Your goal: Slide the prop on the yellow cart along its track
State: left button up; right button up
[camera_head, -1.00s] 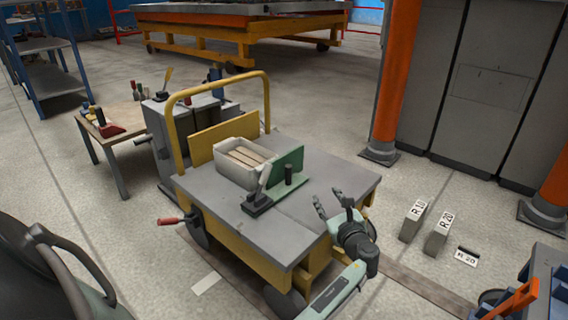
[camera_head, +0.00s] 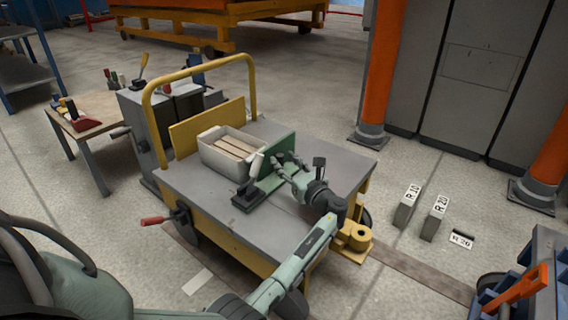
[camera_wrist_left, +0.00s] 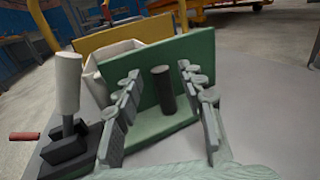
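The prop is a green plate on a flat foot (camera_head: 270,165) with a dark round post, standing upright on the grey top of the yellow cart (camera_head: 345,165). In the left wrist view the green plate (camera_wrist_left: 150,68) is straight ahead, and the post (camera_wrist_left: 164,92) stands between my fingers. My left gripper (camera_head: 284,163) is open at the prop; the two fingers lie either side of the post with visible gaps. In the head view my gripper hides the post and part of the foot. My right gripper is not in view.
A light box (camera_head: 228,150) with wooden strips sits behind the plate. A white-handled clamp (camera_head: 250,188) is left of the prop, close to my left finger. A yellow push bar (camera_head: 157,125) rises at the cart's far side. A red-handled lever (camera_head: 158,220) sticks out left.

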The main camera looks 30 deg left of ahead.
pick_arm(q)
jog(key=shift+w+a, duration=0.2)
jog(key=shift+a, duration=0.2)
jog(key=shift+c, duration=0.5)
grip_shut()
